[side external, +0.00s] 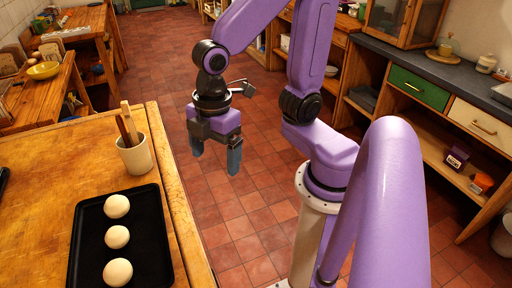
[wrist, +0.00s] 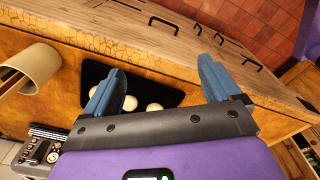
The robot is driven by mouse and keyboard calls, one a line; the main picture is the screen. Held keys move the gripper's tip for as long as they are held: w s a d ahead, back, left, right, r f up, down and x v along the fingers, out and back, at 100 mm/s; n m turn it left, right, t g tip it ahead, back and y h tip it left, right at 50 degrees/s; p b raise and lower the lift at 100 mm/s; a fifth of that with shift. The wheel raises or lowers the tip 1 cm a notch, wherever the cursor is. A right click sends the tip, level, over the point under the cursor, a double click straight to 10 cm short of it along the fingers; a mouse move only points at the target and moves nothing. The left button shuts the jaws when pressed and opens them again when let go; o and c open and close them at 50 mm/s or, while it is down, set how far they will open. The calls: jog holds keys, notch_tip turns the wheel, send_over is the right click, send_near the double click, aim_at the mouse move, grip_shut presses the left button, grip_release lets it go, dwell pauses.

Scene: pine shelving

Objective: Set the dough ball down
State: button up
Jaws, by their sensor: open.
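Three pale dough balls sit in a row on a black tray (side external: 152,235) on the wooden worktop: the far ball (side external: 116,206), the middle ball (side external: 116,237) and the near ball (side external: 117,272). The pictures do not show which one the task means. My gripper (side external: 215,158) is open and empty, off the worktop's right edge and above the tiled floor, apart from the tray. In the wrist view, my gripper (wrist: 160,68) has its blue fingers spread wide. The tray (wrist: 142,84) shows behind the left finger, which partly hides the balls.
A cream crock (side external: 136,156) with wooden utensils stands on the worktop behind the tray. A shelving counter (side external: 440,75) runs along the right. A wooden table with a yellow bowl (side external: 43,70) stands at the far left.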

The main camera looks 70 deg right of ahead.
jog(key=s+d+m, duration=0.2)
jog(key=s+d, duration=0.2)
jog(key=s, duration=0.3)
jog(key=shift+d+f+m, duration=0.15)
jog(key=shift+d+m, duration=0.2)
jog(key=shift+m, duration=0.05)
dwell(0.8)
